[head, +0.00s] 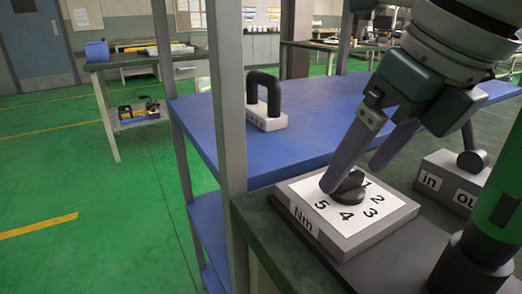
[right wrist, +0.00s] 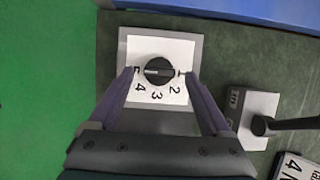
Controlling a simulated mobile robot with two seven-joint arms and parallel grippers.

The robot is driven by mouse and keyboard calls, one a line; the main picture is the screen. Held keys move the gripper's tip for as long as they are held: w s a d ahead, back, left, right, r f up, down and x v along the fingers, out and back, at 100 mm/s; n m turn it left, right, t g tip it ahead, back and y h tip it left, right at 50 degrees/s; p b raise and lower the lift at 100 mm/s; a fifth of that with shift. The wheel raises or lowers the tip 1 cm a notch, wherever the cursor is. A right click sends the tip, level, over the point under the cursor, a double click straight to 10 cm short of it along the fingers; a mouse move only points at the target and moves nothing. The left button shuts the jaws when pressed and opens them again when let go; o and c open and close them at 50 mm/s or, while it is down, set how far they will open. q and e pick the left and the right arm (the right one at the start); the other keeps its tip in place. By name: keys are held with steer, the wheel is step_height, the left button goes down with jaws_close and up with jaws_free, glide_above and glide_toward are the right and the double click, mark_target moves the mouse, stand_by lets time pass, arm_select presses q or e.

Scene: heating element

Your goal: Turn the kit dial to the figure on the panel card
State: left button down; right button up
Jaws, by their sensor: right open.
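The kit dial is a black round knob (head: 349,191) on a white face with figures 1 to 5 and an "Nm" label, set on a grey box (head: 372,237). In the right wrist view the knob (right wrist: 158,72) has a raised bar lying roughly along the line between 5 and 1. I cannot tell which end is the pointer. My right gripper (head: 353,178) is open, its fingertips on either side of the knob; contact is unclear. A white card (right wrist: 298,167) reading "4" and a partly cut-off label shows at the lower right of the wrist view. My left gripper is not in view.
A box marked "in" and "ou" (head: 440,181) with a black lever stands right of the dial. A green and black cylinder (head: 492,215) is at the right front. A blue shelf (head: 310,115) behind bears a black handle on a white block (head: 266,122). A grey post (head: 232,120) stands left.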

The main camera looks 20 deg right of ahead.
steer(key=shift+w+f, duration=0.15)
steer(key=shift+f, duration=0.2)
jaws_close()
stand_by(0.5)
